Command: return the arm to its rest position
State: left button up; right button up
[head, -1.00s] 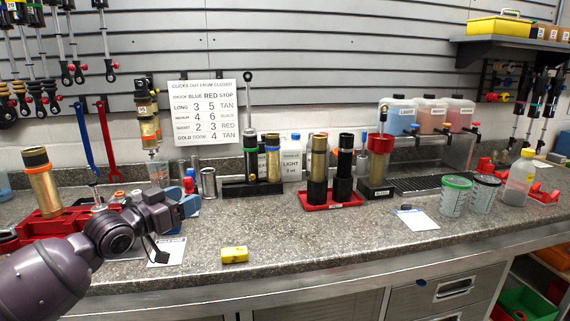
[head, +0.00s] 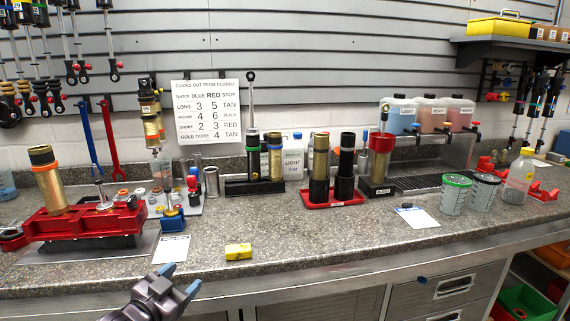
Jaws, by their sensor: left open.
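My left arm comes in at the bottom of the head view. Its gripper (head: 178,281) is in front of the bench's front edge, low in the picture, with two blue-tipped fingers apart. Nothing shows between the fingers, and the gripper touches nothing on the bench. My right gripper is not in the picture.
The speckled bench top (head: 330,232) is clear along its front, apart from a yellow block (head: 238,251) and a white card (head: 173,248). A red vise (head: 85,222) stands at the left.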

pick_arm(q)
jog(key=s+a+f+n+g+y, duration=0.2)
jog(key=s+f+n+y, duration=0.1)
jog(key=s+f, duration=0.9)
jog(key=s+a+f+n+g+y, duration=0.2)
jog(key=s+a+f+n+y, duration=0.1)
jog(key=s+f, duration=0.9)
jog(key=s+n, duration=0.1)
jog(key=s, duration=0.4)
jog(key=shift+s+f+g, duration=0.2)
jog(key=shift+s+g, duration=0.05)
jog(key=shift+g, duration=0.15)
